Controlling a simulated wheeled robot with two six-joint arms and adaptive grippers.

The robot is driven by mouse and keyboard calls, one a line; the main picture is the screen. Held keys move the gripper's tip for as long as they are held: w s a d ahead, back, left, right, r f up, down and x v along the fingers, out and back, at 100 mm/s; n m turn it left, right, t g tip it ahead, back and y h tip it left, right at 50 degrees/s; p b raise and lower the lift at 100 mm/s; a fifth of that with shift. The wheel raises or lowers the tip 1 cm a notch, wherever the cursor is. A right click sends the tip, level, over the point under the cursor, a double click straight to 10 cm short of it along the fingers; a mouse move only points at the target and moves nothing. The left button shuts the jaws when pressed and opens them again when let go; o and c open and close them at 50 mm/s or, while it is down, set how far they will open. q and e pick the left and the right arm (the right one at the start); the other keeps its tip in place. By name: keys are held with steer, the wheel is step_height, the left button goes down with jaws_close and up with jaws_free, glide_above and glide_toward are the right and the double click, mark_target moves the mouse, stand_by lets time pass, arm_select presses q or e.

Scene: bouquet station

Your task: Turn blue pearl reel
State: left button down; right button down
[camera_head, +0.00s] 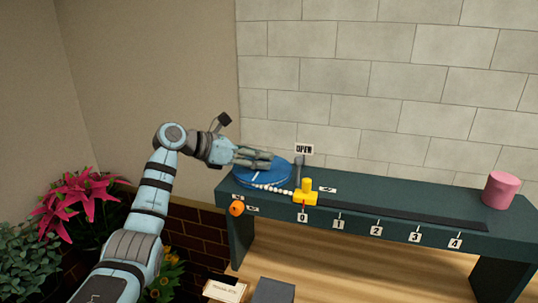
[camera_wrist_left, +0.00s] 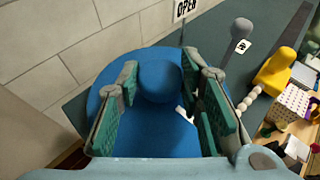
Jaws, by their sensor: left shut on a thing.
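The blue pearl reel (camera_head: 251,179) lies flat at the left end of the dark green bench. In the left wrist view the reel's disc (camera_wrist_left: 150,133) fills the middle, with a round blue knob (camera_wrist_left: 158,82) standing up from it. My left gripper (camera_head: 264,159) is over the reel, and its green-padded fingers (camera_wrist_left: 168,86) are shut on the knob, one on each side. A string of white pearls (camera_head: 272,188) runs from the reel's front edge toward a yellow slider (camera_head: 305,198). The fingers hide part of the reel. My right gripper is not in view.
A grey lever (camera_head: 298,172) stands by the OPEN sign (camera_head: 304,149), close right of the reel. A dark track (camera_head: 400,212) runs right past numbered tags. An orange knob (camera_head: 236,208) is on the bench front, and a pink cylinder (camera_head: 501,190) stands far right.

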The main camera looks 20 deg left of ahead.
arm_select(q)
steer(key=c, duration=1.5)
jaws_free()
steer(key=shift+f, duration=0.1)
steer(key=shift+c, duration=0.2)
steer(key=o, duration=0.4)
steer(key=shift+o, duration=0.2)
steer(key=shift+s+a+r, duration=0.2)
steer(key=shift+s+a, duration=0.05)
steer(key=v, duration=1.1)
steer(key=shift+s+r, duration=0.1)
